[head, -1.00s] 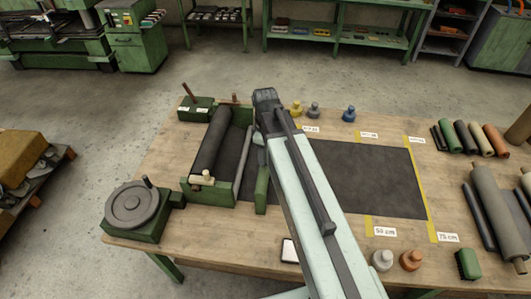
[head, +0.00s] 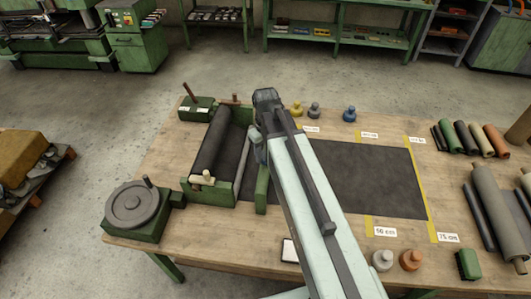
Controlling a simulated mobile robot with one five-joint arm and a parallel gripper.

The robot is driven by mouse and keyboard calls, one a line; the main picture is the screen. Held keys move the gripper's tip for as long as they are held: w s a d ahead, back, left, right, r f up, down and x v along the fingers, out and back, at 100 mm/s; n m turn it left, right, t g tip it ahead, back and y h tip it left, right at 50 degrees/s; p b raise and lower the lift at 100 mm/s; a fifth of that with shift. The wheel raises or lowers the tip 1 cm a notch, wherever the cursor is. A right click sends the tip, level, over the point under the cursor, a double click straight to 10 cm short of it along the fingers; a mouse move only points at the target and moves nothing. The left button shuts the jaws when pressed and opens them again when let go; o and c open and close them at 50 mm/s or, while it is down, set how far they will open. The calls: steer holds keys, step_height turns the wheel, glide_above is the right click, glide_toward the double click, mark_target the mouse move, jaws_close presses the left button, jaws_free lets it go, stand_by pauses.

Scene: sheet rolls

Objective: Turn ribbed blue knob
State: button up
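A blue knob (head: 349,114) stands upright on the wooden table, just behind the dark mat. It is too small to make out ribs. A yellow knob (head: 297,108) and a grey knob (head: 314,110) stand to its left. A pale grey knob (head: 382,260) and an orange knob (head: 411,260) stand at the front edge. My arm reaches from the bottom over the table, its far end left of the blue knob. My gripper's fingers do not show; the arm hides what is behind it.
A green roller machine (head: 208,190) and a grey handwheel (head: 133,204) occupy the table's left. The dark mat (head: 375,180) with yellow strips lies in the middle, largely clear. Several rolls (head: 466,138) and a green brush (head: 468,264) lie at the right.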

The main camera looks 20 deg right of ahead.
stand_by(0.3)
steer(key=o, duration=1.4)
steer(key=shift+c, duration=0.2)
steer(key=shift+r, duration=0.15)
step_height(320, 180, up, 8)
steer(key=p, duration=0.8)
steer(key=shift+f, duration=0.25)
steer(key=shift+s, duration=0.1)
